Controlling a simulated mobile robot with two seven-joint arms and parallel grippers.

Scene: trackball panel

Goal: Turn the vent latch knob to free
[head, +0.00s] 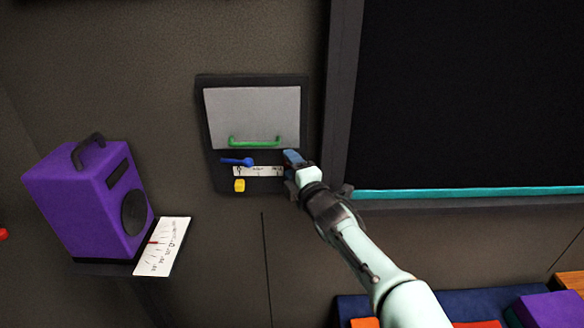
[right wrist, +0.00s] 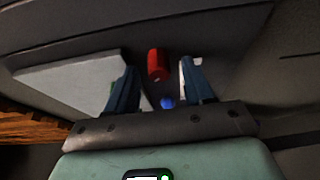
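A dark wall panel (head: 203,140) carries a grey flap (head: 252,112) with a green bar handle (head: 255,142) along its lower edge. Below it are a blue lever (head: 238,162), a yellow knob (head: 239,185) and a white label strip (head: 258,171); I cannot tell which control is the vent latch knob. My right gripper (head: 290,160) is at the panel's lower right corner. In the right wrist view its fingers (right wrist: 159,75) are apart, with a red cylinder (right wrist: 157,62) between or beyond them; contact is unclear. A blue rounded part (right wrist: 167,102) shows below it. My left gripper is out of view.
A purple speaker-like box (head: 85,205) and a white dial card (head: 163,246) are on a small shelf at the left. A dark screen (head: 460,90) with a teal lower edge is right of the panel. Colored blocks (head: 550,310) lie at the lower right.

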